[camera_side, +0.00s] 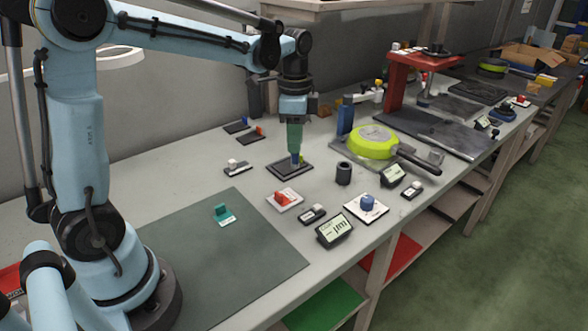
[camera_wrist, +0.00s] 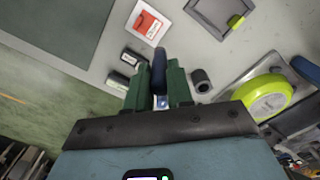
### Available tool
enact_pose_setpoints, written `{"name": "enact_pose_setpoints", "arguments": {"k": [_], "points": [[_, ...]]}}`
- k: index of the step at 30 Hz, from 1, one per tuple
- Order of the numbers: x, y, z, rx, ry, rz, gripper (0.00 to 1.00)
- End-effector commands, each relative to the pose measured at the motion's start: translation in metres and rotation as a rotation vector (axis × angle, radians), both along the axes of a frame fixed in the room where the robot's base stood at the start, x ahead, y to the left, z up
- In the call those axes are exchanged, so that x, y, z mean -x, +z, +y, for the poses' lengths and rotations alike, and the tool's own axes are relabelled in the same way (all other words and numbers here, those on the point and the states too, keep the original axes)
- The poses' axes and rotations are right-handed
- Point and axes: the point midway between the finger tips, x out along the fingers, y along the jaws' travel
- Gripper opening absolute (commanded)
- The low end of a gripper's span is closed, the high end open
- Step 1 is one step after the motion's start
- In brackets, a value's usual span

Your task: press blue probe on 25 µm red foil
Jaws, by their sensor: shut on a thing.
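My gripper (camera_side: 295,150) points down over a dark square tray (camera_side: 277,170), with its green fingers shut on the blue probe (camera_side: 295,160). In the wrist view the dark blue probe (camera_wrist: 159,62) sticks out between the green fingers (camera_wrist: 159,75). I cannot tell whether its tip touches anything. The red foil (camera_side: 282,198) lies on a white plate in front of the tray, apart from the probe. The wrist view shows the red foil (camera_wrist: 148,25) beyond the probe tip, slightly left.
A black cup (camera_side: 343,173), a blue knob (camera_side: 367,202) on a white plate, and two displays (camera_side: 335,229) (camera_side: 393,175) stand nearby. A lime pan (camera_side: 370,143) is right. The grey-green mat (camera_side: 210,260) has free room.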

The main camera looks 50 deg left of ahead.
Motion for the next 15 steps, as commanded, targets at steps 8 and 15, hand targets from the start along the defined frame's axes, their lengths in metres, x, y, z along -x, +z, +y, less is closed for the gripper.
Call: {"name": "enact_pose_setpoints", "arguments": {"k": [8, 15], "points": [[0.031, -0.01, 0.002, 0.0, 0.001, 0.0, 0.0], [0.031, -0.025, 0.002, 0.0, 0.0, 0.0, 0.0]]}}
